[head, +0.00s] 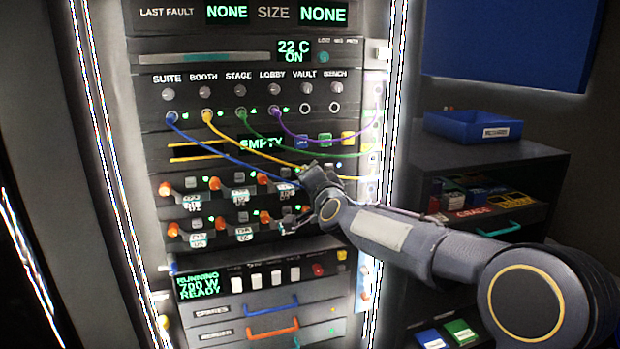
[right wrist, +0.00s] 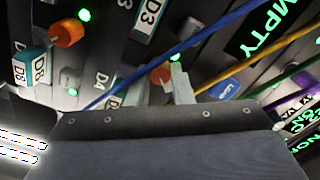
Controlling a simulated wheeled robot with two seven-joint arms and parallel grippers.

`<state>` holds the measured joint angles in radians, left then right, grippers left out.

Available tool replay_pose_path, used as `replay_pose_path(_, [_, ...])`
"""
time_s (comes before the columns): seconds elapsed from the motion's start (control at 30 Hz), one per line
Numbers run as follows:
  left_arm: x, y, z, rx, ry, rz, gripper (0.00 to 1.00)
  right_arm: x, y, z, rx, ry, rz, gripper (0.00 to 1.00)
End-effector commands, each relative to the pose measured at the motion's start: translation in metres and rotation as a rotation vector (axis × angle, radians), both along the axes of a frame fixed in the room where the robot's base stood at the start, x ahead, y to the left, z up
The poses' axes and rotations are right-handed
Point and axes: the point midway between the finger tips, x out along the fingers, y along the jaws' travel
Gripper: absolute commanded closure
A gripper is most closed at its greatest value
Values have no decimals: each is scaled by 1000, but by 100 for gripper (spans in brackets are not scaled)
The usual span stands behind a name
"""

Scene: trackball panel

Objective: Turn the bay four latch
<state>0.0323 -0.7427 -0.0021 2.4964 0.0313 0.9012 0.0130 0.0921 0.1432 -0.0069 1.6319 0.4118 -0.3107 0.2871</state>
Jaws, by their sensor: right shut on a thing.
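The bay four latch (right wrist: 160,73) is an orange knob beside the D4 label (right wrist: 100,80) in the right wrist view. My right gripper (right wrist: 180,84) is at this latch, its pale fingertip touching the orange knob, and it is shut on it. Most of the grip is hidden behind the dark gripper body. In the head view my right gripper (head: 308,180) covers the right end of the upper latch row, so the latch is hidden there. My left gripper is not in view.
Other orange latches (head: 166,188) stand in two rows to the left. Blue, yellow, green and purple cables (head: 240,159) hang across the panel just above the gripper. A D8 drive with its orange latch (right wrist: 68,32) is close by. A shelf with a blue tray (head: 470,126) stands right.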

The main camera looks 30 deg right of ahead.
Motion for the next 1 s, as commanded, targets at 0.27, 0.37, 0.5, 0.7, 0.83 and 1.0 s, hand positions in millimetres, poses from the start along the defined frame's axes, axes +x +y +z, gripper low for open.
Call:
replay_pose_path(0.27, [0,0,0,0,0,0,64,0,1,-2,1,3,2,58])
replay_pose_path(0.37, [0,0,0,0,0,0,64,0,0,-1,1,3,1,58])
replay_pose_path(0.5, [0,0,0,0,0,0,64,-1,0,-1,0,1,0,58])
replay_pose_path(0.7, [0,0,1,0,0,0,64,-23,6,1,1,0,1,58])
replay_pose_path(0.83, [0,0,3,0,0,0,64,-46,11,0,1,1,2,58])
replay_pose_path(1.0, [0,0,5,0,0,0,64,-68,16,0,0,1,0,58])
